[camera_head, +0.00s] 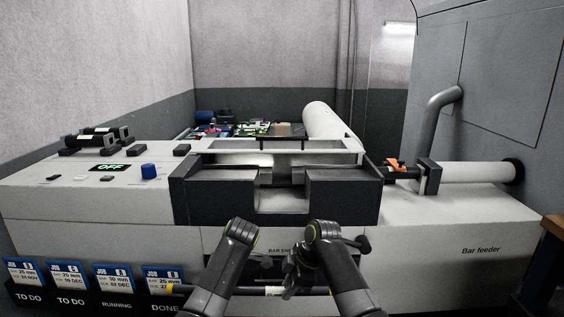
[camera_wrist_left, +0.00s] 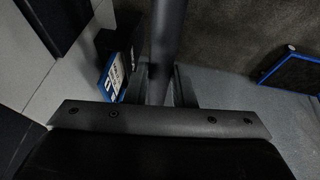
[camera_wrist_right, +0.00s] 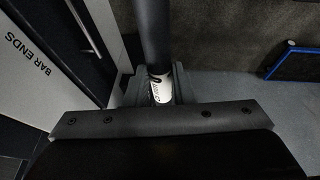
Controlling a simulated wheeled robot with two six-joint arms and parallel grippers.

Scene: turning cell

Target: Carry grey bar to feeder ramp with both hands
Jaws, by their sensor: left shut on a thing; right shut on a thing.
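The grey bar (camera_head: 250,291) is held level, low in front of the machine, partly hidden behind my forearms. It has a white label, and a yellow patch shows near its left end. My left gripper (camera_wrist_left: 160,88) is shut around the bar (camera_wrist_left: 168,40); in the head view my own arm hides it. My right gripper (camera_head: 293,272) is shut on the bar near the white label, which shows between its jaws in the right wrist view (camera_wrist_right: 160,88). The bar feeder (camera_head: 480,235) is the light cabinet at the right. I cannot tell which part is the feeder ramp.
Dark blocks (camera_head: 343,191) flank a pale recess (camera_head: 283,201) on the machine top. A control panel with a blue knob (camera_head: 149,171) is at the left. Job cards (camera_head: 115,283) line the front below. A pipe (camera_head: 440,103) and a brown table edge (camera_head: 552,235) are at the right.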

